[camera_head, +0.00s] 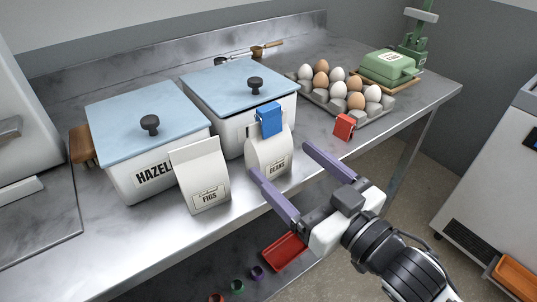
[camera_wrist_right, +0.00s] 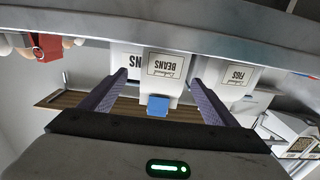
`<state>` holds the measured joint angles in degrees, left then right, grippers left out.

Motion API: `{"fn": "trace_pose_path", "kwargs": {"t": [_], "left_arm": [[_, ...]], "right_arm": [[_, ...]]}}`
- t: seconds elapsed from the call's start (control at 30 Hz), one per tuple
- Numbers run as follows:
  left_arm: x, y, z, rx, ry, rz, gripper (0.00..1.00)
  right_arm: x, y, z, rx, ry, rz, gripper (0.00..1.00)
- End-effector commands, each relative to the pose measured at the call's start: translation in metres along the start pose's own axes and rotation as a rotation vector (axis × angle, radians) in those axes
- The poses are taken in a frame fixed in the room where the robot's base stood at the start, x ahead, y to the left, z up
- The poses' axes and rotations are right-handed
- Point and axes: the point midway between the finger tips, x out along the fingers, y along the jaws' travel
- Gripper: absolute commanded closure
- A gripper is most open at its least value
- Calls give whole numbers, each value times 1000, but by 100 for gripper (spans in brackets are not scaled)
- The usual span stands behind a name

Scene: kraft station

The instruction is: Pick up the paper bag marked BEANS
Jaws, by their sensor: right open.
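The white paper bag marked BEANS (camera_head: 268,153) stands upright near the front edge of the steel counter, with a blue clip (camera_head: 270,119) on its top. My right gripper (camera_head: 280,168) is open, with its purple fingers pointing towards the bag from the front. In the right wrist view, the BEANS bag (camera_wrist_right: 163,66) appears upside down between the two fingers (camera_wrist_right: 160,88), with the blue clip (camera_wrist_right: 158,106) below its label. My left gripper is not in view.
A white bag marked FIGS (camera_head: 201,176) stands close on the left. Two lidded containers (camera_head: 152,110) (camera_head: 240,86) stand behind. A red clip (camera_head: 344,127) and a carton of eggs (camera_head: 320,98) lie to the right. The counter's front edge is near the gripper.

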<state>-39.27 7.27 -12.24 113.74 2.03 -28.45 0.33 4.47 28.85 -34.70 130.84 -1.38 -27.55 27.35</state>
Motion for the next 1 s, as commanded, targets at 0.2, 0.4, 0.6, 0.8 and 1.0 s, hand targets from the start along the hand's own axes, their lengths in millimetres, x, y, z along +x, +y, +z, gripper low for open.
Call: {"fn": "trace_pose_path", "kwargs": {"t": [0.2, 0.4, 0.6, 0.8, 1.0], "left_arm": [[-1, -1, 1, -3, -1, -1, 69], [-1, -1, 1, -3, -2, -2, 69], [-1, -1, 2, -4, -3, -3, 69], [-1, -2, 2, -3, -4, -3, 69], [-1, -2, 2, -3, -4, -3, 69]], "right_arm": [[20, -3, 0, -1, 2, 0, 18], [50, -6, 2, -2, 0, 0, 18], [58, -6, 2, -1, -2, 0, 18], [57, -6, 2, -1, -2, 0, 28], [57, -6, 2, -1, -2, 0, 62]]}}
